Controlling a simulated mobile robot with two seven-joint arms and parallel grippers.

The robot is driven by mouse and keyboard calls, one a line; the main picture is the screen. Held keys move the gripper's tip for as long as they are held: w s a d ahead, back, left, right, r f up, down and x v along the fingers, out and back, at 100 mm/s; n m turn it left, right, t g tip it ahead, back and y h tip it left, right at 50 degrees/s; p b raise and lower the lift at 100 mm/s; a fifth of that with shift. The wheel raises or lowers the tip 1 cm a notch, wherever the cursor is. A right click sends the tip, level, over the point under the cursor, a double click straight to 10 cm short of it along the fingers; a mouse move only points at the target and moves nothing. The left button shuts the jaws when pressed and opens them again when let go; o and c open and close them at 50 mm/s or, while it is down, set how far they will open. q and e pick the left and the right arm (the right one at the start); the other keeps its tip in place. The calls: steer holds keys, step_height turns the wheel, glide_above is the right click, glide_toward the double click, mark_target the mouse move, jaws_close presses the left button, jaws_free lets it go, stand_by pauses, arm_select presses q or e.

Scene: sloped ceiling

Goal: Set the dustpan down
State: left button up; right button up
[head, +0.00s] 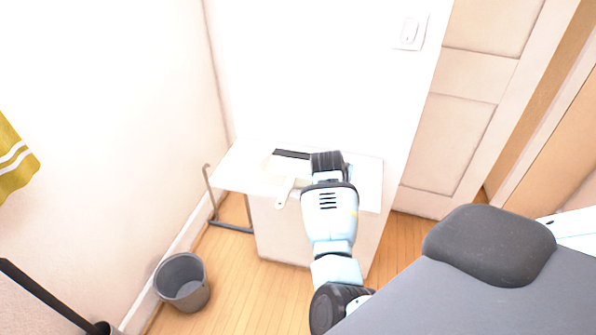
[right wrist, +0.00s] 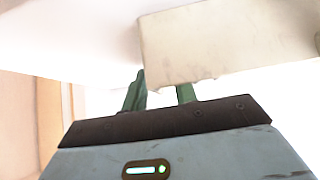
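The dustpan (head: 284,166) is cream with a dark strip along its far side. In the head view it is at the white table top (head: 235,168), and its pale handle hangs toward the front edge. My right gripper (head: 318,165) is right beside it, over the table, with its fingers mostly hidden by the wrist. In the right wrist view a cream slab, apparently the dustpan (right wrist: 225,42), lies across the green fingers (right wrist: 162,92). The fingers look apart, but the slab hides one tip, so I cannot tell whether they grip it. My left gripper is out of view.
A grey bin (head: 182,281) stands on the wooden floor left of the table. A dark pole (head: 42,294) rises at the lower left. A wall with a light switch (head: 410,31) backs the table, and a door (head: 462,110) is to the right.

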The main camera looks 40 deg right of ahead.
steer(key=shift+a+r, duration=0.1)
steer(key=shift+r, duration=0.05)
steer(key=shift+c, duration=0.2)
jaws_close()
